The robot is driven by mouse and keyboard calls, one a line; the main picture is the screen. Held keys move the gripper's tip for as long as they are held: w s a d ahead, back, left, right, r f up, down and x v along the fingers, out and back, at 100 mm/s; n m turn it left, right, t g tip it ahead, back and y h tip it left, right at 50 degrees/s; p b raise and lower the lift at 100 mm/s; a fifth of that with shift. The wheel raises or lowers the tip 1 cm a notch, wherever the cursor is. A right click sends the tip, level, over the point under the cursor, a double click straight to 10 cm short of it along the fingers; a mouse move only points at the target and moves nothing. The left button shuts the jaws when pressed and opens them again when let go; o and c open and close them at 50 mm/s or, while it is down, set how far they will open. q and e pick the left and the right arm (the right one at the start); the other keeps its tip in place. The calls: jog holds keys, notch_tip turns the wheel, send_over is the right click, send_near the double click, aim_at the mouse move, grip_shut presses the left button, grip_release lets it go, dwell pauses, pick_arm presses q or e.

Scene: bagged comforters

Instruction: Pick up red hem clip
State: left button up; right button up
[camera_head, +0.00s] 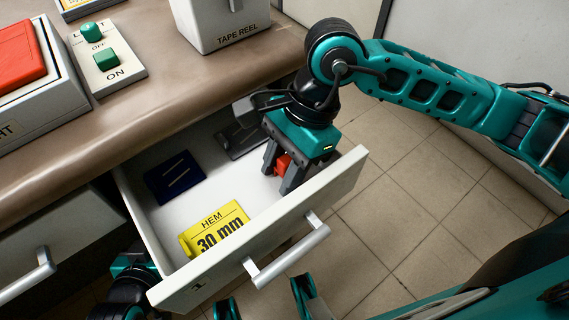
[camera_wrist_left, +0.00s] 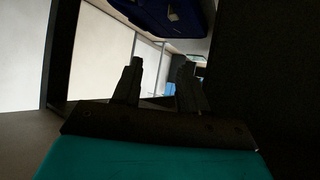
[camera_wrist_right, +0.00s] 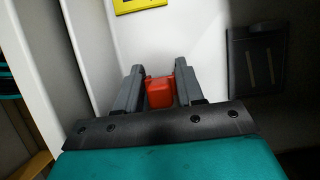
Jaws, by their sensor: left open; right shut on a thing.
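The red hem clip (camera_head: 283,164) is between the fingers of my right gripper (camera_head: 279,180), inside the open drawer (camera_head: 335,186) near its right end. In the right wrist view the red clip (camera_wrist_right: 159,92) sits between both fingers (camera_wrist_right: 158,68), which are shut on it. The fingers hide its sides, and I cannot tell whether it still touches the drawer floor. My left gripper (camera_wrist_left: 156,80) is open and empty in the left wrist view. In the head view my left arm is mostly hidden by the drawer, at the lower left.
The drawer's front has a handle (camera_head: 287,250). The counter (camera_head: 180,85) overhangs the drawer's back and bears a tape reel box (camera_head: 222,25) and switches (camera_head: 106,56).

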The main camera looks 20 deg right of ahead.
aim_at(282, 162)
pick_arm(q)
jog(key=p, duration=0.1)
jog(key=a+r+p, duration=0.1)
jog(key=p, duration=0.1)
jog(key=shift+s+r, duration=0.2)
jog(key=shift+s, duration=0.1)
pick_arm(e)
notch_tip(282, 162, up, 20)
